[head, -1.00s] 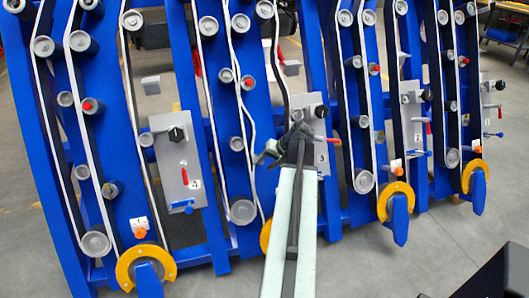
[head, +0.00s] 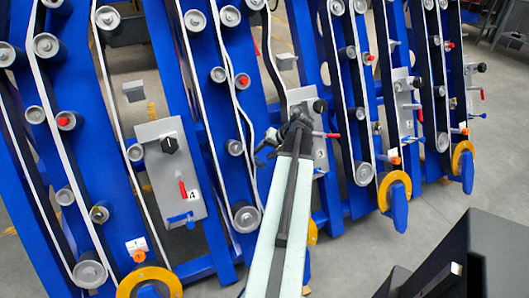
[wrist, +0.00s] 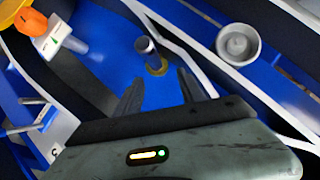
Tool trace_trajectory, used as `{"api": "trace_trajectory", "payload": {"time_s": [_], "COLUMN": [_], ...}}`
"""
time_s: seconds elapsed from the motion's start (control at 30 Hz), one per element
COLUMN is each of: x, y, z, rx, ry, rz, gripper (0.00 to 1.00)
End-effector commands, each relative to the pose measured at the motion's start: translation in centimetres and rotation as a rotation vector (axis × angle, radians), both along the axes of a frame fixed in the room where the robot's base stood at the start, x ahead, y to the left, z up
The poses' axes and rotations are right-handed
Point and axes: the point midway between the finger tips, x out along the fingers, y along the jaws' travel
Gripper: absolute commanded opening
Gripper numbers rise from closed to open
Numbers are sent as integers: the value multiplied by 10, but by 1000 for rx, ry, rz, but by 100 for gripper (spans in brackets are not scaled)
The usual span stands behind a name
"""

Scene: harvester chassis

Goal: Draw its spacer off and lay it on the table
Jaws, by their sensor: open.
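A short grey cylinder (wrist: 147,46) stands out from a blue panel in the wrist view, with a brass-coloured ring (wrist: 157,67) at its base. I cannot tell which of these is the spacer. My gripper (wrist: 161,76) has its two dark fingers apart, with nothing seen between them. The cylinder and ring lie beyond the fingertips, apart from them as far as I can see. In the head view my gripper (head: 264,150) is in front of the blue machine, beside the grey plate marked 3 (head: 319,152); my arm hides part of that panel. No table is clearly recognisable.
Blue panels carry several rollers and white belts. A grey plate marked 4 (head: 170,172) with knob and levers stands left. Yellow-orange rings (head: 150,281) sit low. An orange knob (wrist: 32,22) is near the gripper. A dark block (head: 455,262) fills the lower right; the floor between is clear.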

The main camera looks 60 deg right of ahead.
Motion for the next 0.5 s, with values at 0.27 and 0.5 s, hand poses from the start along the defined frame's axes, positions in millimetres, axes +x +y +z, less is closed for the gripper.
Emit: {"api": "trace_trajectory", "payload": {"time_s": [0.27, 0.5], "x": [11, 30], "y": [-9, -13], "z": [-36, -63], "rx": [-1, -2], "ry": [1, 0], "rz": [-14, -21], "gripper": [47, 47]}}
